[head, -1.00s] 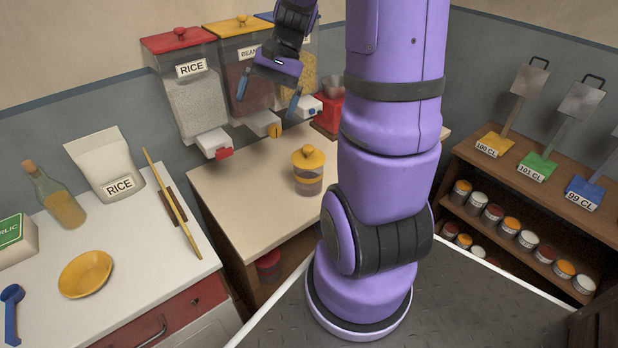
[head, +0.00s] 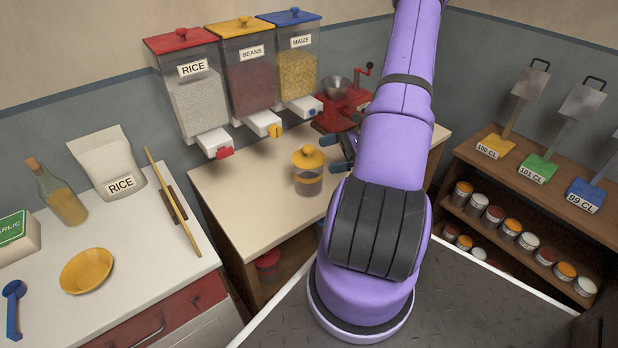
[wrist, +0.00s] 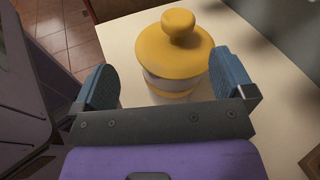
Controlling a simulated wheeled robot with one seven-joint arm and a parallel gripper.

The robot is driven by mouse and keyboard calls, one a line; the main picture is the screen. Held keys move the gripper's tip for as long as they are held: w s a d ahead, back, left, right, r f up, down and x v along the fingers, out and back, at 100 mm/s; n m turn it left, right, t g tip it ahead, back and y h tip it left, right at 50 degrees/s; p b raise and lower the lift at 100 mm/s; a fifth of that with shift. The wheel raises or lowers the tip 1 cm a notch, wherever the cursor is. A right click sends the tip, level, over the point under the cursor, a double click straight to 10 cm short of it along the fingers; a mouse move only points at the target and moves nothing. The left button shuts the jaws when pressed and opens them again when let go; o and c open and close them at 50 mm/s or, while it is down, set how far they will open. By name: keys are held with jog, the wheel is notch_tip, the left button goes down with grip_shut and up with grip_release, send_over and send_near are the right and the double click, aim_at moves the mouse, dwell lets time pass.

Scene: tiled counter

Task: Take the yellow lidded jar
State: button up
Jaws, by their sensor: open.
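The yellow lidded jar (head: 308,180) stands upright on the cream counter, a clear jar with a yellow knobbed lid. It also shows in the wrist view (wrist: 172,50), just ahead of my gripper (wrist: 168,88). My gripper is open and empty, its two blue fingertips spread to either side of the jar's near edge. In the head view my gripper (head: 338,153) is right beside the jar, on its right, partly hidden behind my arm. I cannot tell whether a finger touches the jar.
Behind the jar stand the rice dispenser (head: 196,100), the beans dispenser (head: 250,85) and the maize dispenser (head: 296,72). A red grinder (head: 340,107) is at the counter's back right. The counter (head: 240,195) left of the jar is clear.

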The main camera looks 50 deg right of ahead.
aim_at(323, 177)
jog(key=s+d+f+m+t+h, duration=0.1)
jog(key=f+m, duration=0.1)
jog(key=f, duration=0.1)
jog(key=s+d+f+m+t+h, duration=0.1)
jog(key=s+f+m+t, duration=0.1)
jog(key=f, duration=0.1)
jog(key=s+f+m+t, duration=0.1)
jog(key=s+f+t, duration=0.1)
jog(key=f, duration=0.1)
jog(key=shift+d+f+m+h, duration=0.15)
jog(key=shift+d+m+h, duration=0.25)
jog(key=x, duration=1)
jog(key=shift+w+a, duration=0.15)
jog(key=shift+w, duration=0.15)
jog(key=shift+c, duration=0.2)
jog(key=c, duration=0.9)
